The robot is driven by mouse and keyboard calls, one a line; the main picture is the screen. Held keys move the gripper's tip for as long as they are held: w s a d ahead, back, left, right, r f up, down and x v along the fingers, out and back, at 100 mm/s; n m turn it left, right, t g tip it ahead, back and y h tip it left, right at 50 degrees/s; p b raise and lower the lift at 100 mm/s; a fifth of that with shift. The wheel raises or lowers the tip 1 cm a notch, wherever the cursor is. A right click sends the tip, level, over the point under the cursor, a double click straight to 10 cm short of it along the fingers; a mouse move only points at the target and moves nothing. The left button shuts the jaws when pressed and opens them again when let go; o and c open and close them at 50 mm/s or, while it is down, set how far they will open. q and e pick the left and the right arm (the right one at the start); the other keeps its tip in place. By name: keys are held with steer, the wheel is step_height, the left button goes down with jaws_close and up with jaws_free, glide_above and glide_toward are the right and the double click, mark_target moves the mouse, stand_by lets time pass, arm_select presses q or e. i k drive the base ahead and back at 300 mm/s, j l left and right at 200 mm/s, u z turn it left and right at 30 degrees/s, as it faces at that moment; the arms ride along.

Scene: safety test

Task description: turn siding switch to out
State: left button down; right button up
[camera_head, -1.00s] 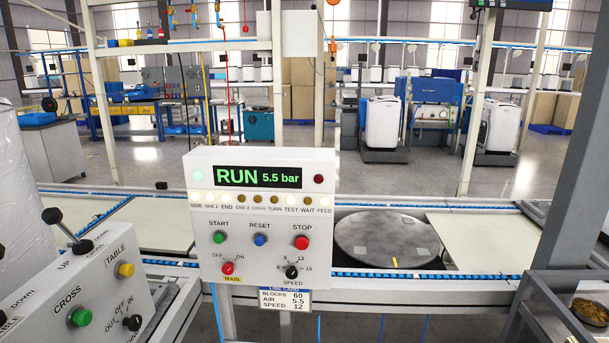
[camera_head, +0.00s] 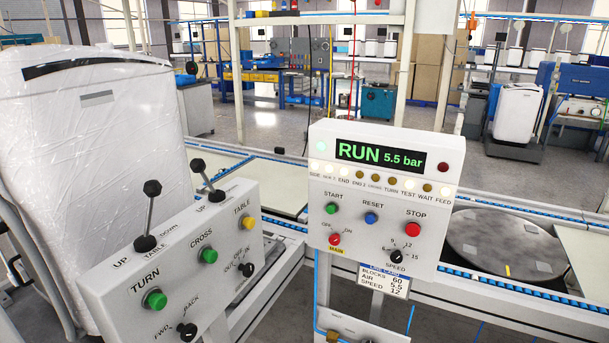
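A black rotary knob (camera_head: 246,269) with OUT, OFF and IN marks sits at the lower right of the sloped grey control box (camera_head: 120,285) on the left. I cannot read the word siding beside it, and which mark it points to is too small to tell. Above it are a yellow button (camera_head: 248,223) marked TABLE and a green button (camera_head: 209,256) marked CROSS. A green button (camera_head: 155,299) marked TURN and a black knob (camera_head: 187,330) marked FWD and BACK are lower left. Neither of my grippers is in view.
Two black-knobbed levers (camera_head: 150,210) rise from the box top. A main panel (camera_head: 380,205) reading RUN 5.5 bar stands to the right. A film-wrapped white appliance (camera_head: 90,140) stands behind the box. A round turntable (camera_head: 505,240) is at far right.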

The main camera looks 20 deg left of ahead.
mark_target(249, 269)
steer(key=u, duration=1.4)
